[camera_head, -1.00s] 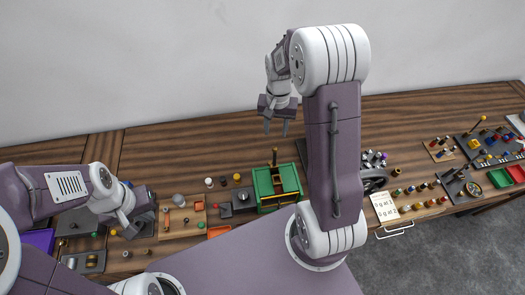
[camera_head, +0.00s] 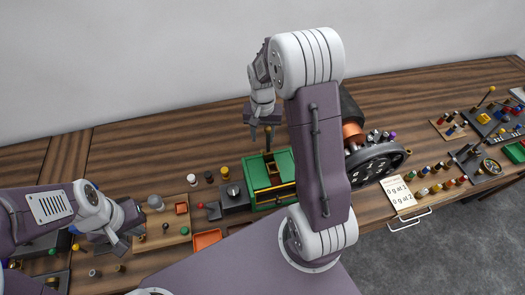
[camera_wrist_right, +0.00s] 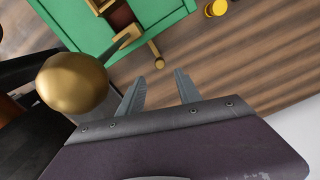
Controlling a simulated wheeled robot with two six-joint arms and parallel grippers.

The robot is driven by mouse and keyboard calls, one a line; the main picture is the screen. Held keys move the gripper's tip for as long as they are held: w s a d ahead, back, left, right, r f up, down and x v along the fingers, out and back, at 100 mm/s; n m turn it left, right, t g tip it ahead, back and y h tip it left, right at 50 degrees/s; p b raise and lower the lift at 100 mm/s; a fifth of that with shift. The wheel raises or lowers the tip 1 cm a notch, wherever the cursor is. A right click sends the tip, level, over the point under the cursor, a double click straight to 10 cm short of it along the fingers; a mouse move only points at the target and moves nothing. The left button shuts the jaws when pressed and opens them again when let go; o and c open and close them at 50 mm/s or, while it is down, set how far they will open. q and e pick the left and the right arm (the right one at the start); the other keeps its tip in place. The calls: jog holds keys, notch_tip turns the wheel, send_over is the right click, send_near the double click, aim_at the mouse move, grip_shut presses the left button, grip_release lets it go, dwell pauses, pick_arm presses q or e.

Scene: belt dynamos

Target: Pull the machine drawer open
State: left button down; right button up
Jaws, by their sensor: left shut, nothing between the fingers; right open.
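A green machine box (camera_head: 284,165) with brass fittings stands on the table, partly hidden by my right arm. It also shows at the top of the right wrist view (camera_wrist_right: 75,38). A silver bar handle (camera_head: 410,218) juts from the table's front edge, below a white card. I cannot tell which of these belongs to the drawer. My right gripper (camera_head: 264,134) is open and empty, above the back of the green box. Its fingers (camera_wrist_right: 157,84) touch nothing in the wrist view. My left gripper (camera_head: 122,247) is shut and empty, low over the table at left.
A black wheel with a copper part (camera_head: 372,165) stands right of my right arm. A brass ball (camera_wrist_right: 74,82) is close to the right wrist camera. The white card (camera_head: 398,190), small knobs and an orange tray (camera_head: 207,239) lie about.

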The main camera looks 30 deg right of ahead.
aim_at(263, 150)
notch_tip(263, 150, down, 8)
jog(key=shift+f+p, duration=0.1)
jog(key=shift+p, duration=0.3)
grip_shut()
dwell(1.2)
